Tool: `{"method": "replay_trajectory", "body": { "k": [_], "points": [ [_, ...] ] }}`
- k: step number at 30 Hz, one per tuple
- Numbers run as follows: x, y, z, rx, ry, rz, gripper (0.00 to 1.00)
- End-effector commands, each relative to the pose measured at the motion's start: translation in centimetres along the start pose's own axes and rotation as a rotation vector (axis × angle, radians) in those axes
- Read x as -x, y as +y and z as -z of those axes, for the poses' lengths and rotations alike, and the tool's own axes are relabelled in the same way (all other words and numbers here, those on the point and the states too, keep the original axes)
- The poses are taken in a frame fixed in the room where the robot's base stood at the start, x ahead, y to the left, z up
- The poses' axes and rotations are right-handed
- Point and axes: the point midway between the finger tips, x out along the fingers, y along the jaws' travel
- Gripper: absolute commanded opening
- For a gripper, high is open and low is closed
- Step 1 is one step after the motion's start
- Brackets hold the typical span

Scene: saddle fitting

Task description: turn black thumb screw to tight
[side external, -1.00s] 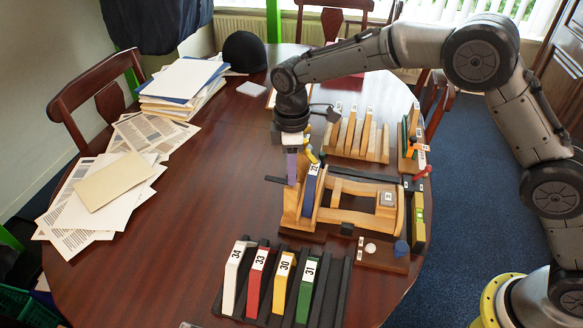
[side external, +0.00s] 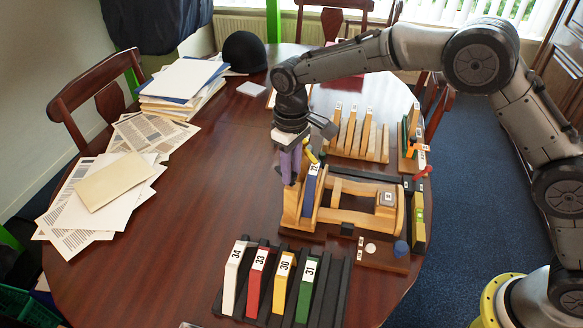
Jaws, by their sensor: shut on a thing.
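My gripper (side external: 291,166), with purple fingers, points down at the left end of the wooden fixture (side external: 352,187). Its fingers are shut at the fixture's end, where the black thumb screw is hidden by them; the screw's own turn cannot be seen. A blue piece labelled 32 (side external: 311,184) stands tilted in the fixture, just right of my fingers. A block with a grey label (side external: 387,199) sits at the fixture's right end.
A black rack (side external: 338,300) in front holds white, red, yellow and green numbered pieces. A wooden rack (side external: 377,150) stands behind the fixture. A yellow level (side external: 418,222) lies to the right. Papers (side external: 100,190) cover the table's left; the middle left is clear.

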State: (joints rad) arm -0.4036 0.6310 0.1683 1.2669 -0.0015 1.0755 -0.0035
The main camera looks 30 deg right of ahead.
Motion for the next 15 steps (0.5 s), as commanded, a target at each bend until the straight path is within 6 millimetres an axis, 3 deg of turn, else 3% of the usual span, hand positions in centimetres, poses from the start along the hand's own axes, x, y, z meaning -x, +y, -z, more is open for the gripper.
{"method": "replay_trajectory", "body": {
  "k": [15],
  "points": [
    [0.04, 0.01, 0.02, -0.489, 0.001, -0.001, 0.0]
  ]
}}
